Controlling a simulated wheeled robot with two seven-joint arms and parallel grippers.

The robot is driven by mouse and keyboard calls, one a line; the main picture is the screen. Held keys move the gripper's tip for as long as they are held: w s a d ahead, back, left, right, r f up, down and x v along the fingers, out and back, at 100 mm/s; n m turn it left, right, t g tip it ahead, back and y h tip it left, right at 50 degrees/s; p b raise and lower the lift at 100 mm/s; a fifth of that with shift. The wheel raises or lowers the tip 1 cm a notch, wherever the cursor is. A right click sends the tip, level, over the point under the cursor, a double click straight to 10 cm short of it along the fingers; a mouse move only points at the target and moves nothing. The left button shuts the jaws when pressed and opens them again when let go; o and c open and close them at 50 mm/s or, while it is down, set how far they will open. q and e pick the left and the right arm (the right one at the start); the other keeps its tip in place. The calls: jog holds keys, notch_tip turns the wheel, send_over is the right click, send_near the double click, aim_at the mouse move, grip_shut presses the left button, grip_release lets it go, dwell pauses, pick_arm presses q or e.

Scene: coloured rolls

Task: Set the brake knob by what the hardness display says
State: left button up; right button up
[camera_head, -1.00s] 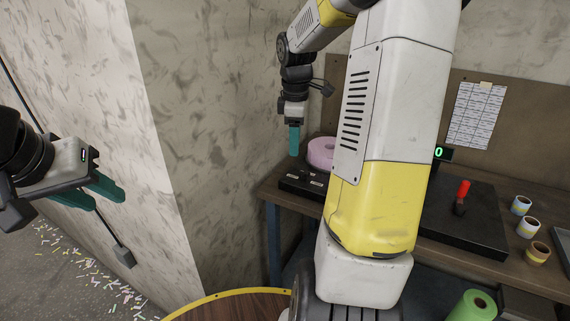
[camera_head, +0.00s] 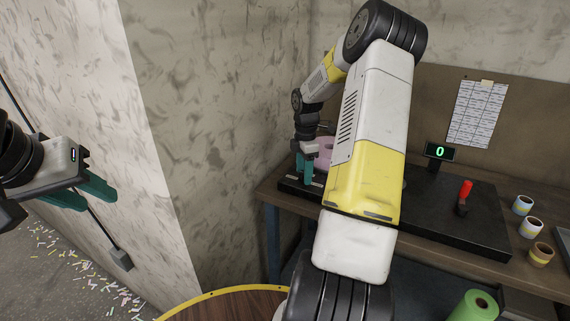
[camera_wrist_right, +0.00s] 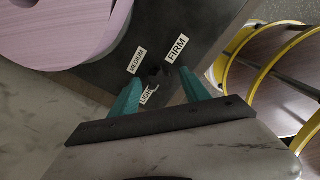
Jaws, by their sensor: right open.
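The hardness display (camera_head: 440,152) stands at the back of the bench and shows a green 0. In the right wrist view, labels MEDIUM (camera_wrist_right: 137,60), FIRM (camera_wrist_right: 177,47) and one that seems to read LIGHT (camera_wrist_right: 149,95) surround a small dark shape that looks like the brake knob (camera_wrist_right: 156,74). I cannot tell its setting. My right gripper (camera_head: 306,172) is open just over the left end of the black base (camera_head: 325,196); its fingers (camera_wrist_right: 160,86) straddle the knob area from above. My left gripper (camera_head: 88,196) is open and empty, far left, away from the bench.
A pink roll (camera_head: 324,148) stands close behind my right gripper. A red-handled lever (camera_head: 465,190) rises from the black base. Several small rolls (camera_head: 530,228) sit at the bench's right, a green roll (camera_head: 474,307) below. A paper chart (camera_head: 477,113) hangs behind.

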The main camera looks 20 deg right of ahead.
jog(key=shift+f, duration=0.2)
grip_shut()
